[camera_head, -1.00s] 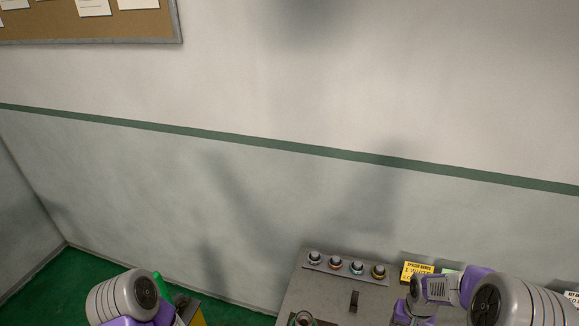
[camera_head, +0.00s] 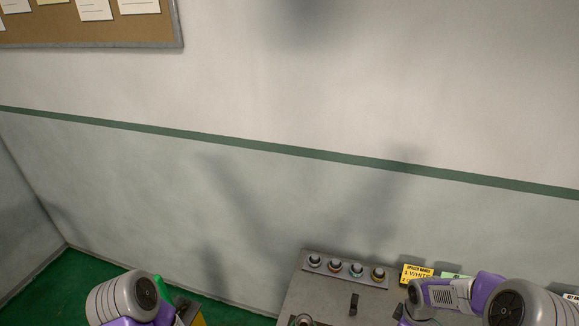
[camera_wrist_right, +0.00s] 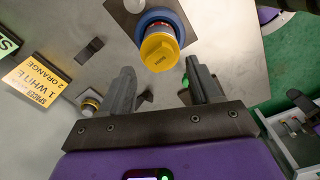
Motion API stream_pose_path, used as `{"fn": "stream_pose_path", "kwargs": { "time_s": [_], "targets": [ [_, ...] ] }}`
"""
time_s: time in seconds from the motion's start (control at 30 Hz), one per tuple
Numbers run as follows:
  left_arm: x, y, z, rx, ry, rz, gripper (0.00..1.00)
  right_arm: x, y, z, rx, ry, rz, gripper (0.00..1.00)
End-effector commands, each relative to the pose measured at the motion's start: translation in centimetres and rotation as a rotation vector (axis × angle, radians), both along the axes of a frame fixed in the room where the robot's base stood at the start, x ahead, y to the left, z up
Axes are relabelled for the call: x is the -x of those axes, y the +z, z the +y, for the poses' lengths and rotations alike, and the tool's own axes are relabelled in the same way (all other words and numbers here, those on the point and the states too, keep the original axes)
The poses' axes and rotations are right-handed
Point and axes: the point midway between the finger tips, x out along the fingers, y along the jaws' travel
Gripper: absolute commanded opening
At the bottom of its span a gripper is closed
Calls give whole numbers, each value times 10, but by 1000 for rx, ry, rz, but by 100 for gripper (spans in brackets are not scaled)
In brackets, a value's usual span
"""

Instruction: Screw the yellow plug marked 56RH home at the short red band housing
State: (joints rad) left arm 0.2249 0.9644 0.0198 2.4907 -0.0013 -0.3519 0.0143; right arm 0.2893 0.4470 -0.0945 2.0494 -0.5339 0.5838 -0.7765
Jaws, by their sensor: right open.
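In the right wrist view a yellow plug (camera_wrist_right: 160,51) with small dark marking, too small to read, sits at a blue collar (camera_wrist_right: 152,20). A little red and white shows between them. My right gripper (camera_wrist_right: 162,88) is open; its two grey fingers point toward the plug, with nothing between their tips. The plug is beyond the fingertips. In the head view only part of my right arm shows at lower right. My left arm shows at lower left; its gripper is out of the picture. I cannot tell the short red band housing for certain.
A grey bench has a rail (camera_head: 345,270) of several banded knobs along its back and a dark lever (camera_head: 354,303). A yellow spacer sign (camera_head: 416,275) stands right of it. A light tray (camera_wrist_right: 300,150) with grey parts lies at right in the wrist view.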

Motion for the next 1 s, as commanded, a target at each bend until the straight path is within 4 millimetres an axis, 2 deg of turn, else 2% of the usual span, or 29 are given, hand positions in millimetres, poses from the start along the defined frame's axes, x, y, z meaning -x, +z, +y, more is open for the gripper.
{"fn": "stream_pose_path", "kwargs": {
  "time_s": [0.1, 0.2, 0.53, 0.83, 1.0],
  "targets": [
    [0, 8, 0, 0, 0, 0, 43, 0, 2, 0, -1, 139, 1, 62],
    [0, 9, 0, 0, 0, 0, 43, 0, 1, 0, -1, 195, 1, 62],
    [0, 7, 0, 0, 0, 0, 43, 0, -2, 0, 0, 200, 0, 62],
    [0, -10, 0, 0, 0, 0, 43, 0, -22, 0, 0, 199, 0, 62],
    [0, -10, 0, 0, 0, 0, 43, 0, -22, 0, 0, 199, -1, 62]
  ]
}}
